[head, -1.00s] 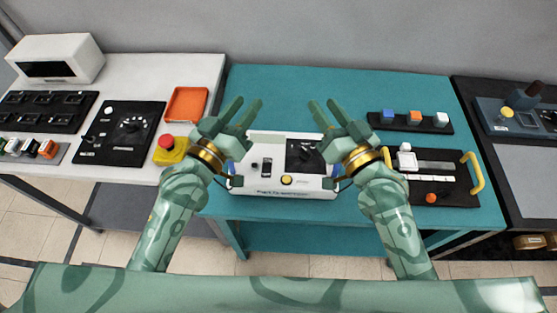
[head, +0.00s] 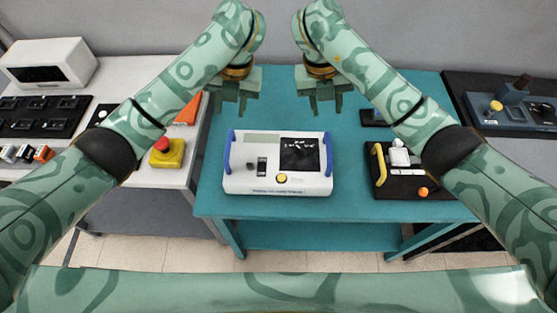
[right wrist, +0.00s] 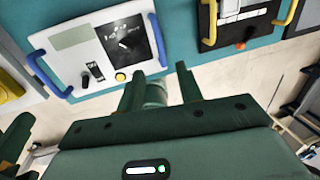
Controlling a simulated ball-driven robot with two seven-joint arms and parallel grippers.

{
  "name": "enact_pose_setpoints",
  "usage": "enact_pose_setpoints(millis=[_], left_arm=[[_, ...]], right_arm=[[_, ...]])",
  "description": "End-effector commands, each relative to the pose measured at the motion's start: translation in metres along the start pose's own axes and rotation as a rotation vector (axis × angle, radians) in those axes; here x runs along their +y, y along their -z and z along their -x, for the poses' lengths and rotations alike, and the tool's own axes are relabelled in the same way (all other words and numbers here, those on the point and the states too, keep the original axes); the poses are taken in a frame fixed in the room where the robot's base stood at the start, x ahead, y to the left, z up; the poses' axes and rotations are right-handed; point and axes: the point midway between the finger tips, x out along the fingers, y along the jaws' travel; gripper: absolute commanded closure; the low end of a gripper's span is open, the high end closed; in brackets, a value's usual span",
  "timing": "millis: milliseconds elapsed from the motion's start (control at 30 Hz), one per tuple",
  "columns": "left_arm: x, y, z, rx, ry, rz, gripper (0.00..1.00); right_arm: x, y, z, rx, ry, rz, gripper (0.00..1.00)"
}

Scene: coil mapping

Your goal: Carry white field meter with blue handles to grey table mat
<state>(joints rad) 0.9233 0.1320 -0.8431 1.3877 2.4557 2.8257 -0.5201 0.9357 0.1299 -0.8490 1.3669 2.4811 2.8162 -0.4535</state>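The white field meter (head: 290,182) lies flat on the teal table, with a blue handle at its left (head: 228,152) and another at its right (head: 328,155). It also shows in the right wrist view (right wrist: 100,50). My left gripper (head: 232,108) is open and empty, above and behind the meter's left part. My right gripper (head: 325,108) is open and empty, above and behind its right handle; its two parted fingers show in the right wrist view (right wrist: 158,78). The grey table mat (head: 535,158) is on the black table at the right, partly hidden by my right arm.
A black panel with yellow handles (head: 405,185) lies right of the meter on the teal table (head: 270,208). A yellow box with a red button (head: 167,153) sits on the white table to the left. A dark blue device (head: 520,112) stands behind the mat.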

Motion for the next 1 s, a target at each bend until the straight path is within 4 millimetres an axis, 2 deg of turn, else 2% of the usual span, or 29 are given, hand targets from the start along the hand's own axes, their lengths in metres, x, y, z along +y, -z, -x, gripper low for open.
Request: enact_pose_setpoints(millis=[300, 467, 733, 1000], left_arm=[[-0.002, 0.002, 0.000, 0.014, 0.010, 0.003, 0.65], [-0.004, 0.002, -0.007, 0.012, 0.014, 0.001, 0.65], [-0.007, 0.003, -0.044, 0.011, 0.021, 0.001, 0.65], [-0.003, 0.004, -0.097, 0.019, 0.007, 0.001, 0.65]], right_arm=[[0.002, 0.002, 0.000, 0.014, -0.008, -0.004, 0.64], [0.004, 0.002, -0.007, 0.012, -0.013, -0.002, 0.64], [0.002, 0.003, -0.045, 0.017, -0.008, -0.002, 0.64], [0.003, 0.004, -0.097, 0.018, -0.007, -0.002, 0.64]])
